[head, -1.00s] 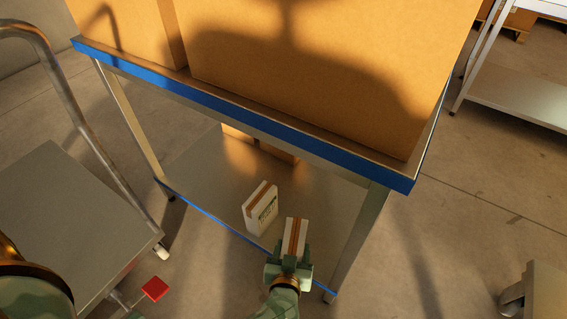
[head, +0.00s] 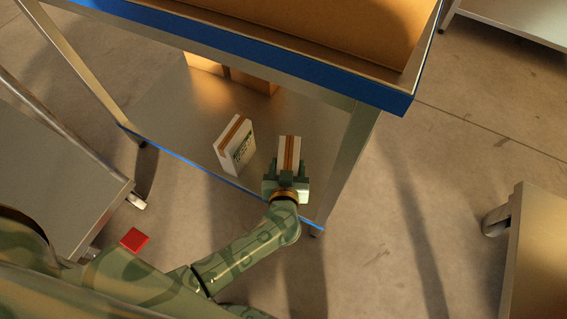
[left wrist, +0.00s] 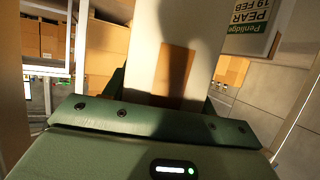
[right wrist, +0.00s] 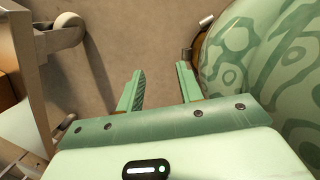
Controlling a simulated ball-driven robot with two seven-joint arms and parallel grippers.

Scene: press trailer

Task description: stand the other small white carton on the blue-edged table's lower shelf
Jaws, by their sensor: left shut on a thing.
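My left gripper (head: 287,178) is shut on a small white carton (head: 288,153) with a brown stripe. This carton is upright over the front right part of the lower shelf (head: 175,112) of the blue-edged table (head: 260,74). I cannot tell whether its base touches the shelf. It fills the middle of the left wrist view (left wrist: 172,50). The other white carton (head: 236,147) stands on the shelf to its left, a gap between them; its printed label (left wrist: 254,20) shows in the left wrist view. My right gripper (right wrist: 160,80) is open and empty, over the floor.
Brown boxes (head: 253,80) stand at the back of the shelf. A large carton (head: 330,30) sits on the tabletop above. The right front leg (head: 352,160) is close to my left gripper. A grey trolley (head: 60,165) stands left, with a red block (head: 134,239) near it.

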